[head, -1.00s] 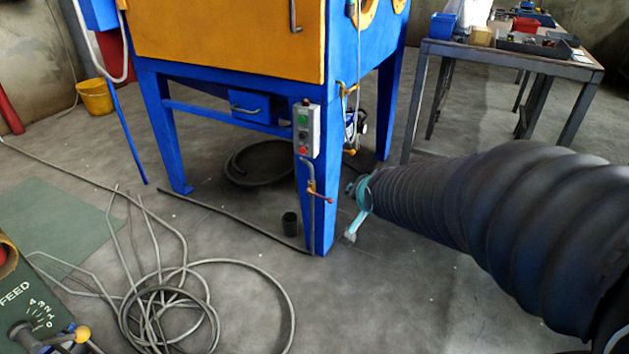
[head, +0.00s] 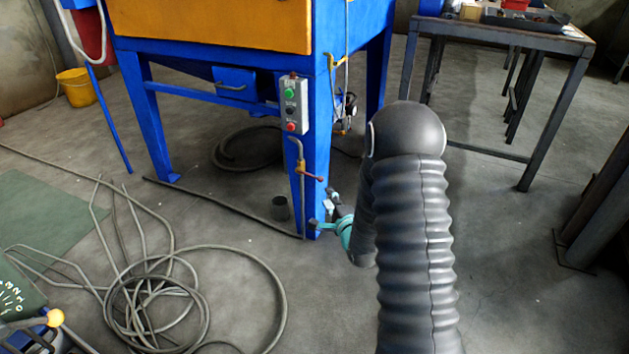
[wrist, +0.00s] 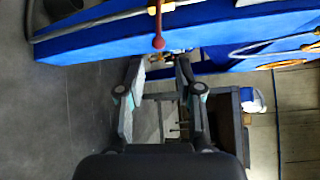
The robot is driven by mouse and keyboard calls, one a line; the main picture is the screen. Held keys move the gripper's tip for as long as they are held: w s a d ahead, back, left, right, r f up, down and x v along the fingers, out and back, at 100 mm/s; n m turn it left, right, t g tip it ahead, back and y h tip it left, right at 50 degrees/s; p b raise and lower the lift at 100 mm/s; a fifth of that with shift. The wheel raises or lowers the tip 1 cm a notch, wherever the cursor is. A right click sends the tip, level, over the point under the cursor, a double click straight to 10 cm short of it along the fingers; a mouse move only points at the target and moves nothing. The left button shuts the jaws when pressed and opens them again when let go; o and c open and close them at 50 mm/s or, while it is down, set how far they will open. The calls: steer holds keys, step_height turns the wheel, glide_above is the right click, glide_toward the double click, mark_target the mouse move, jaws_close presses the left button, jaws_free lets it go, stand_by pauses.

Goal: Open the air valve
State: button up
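The air valve (head: 301,168) is a brass-coloured body on a thin pipe on the front blue leg of the cabinet. Its red lever (head: 315,177) sticks out to the right. In the wrist view the red lever (wrist: 158,42) ends in a round knob just beyond my fingertips, near the picture's middle. My gripper (head: 325,216) is beside the leg, lower than the valve in the head view. In the wrist view my gripper (wrist: 160,66) is open with nothing between its fingers. My dark arm hides part of the gripper in the head view.
A control box (head: 292,105) with buttons sits above the valve on the leg. A small dark cup (head: 281,208) stands left of the leg. Coiled hose (head: 160,310) lies on the floor at left. A metal table (head: 500,35) stands at back right.

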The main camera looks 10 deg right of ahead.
mark_target(315, 177)
steer(key=w, duration=0.4)
steer(key=w+a+f, duration=0.1)
steer(key=w, duration=0.4)
steer(key=w+a, duration=0.1)
steer(key=w, duration=0.3)
steer(key=shift+w+a+f, duration=0.1)
steer(key=shift+w+f, duration=0.15)
steer(key=shift+w, duration=0.05)
jaws_close()
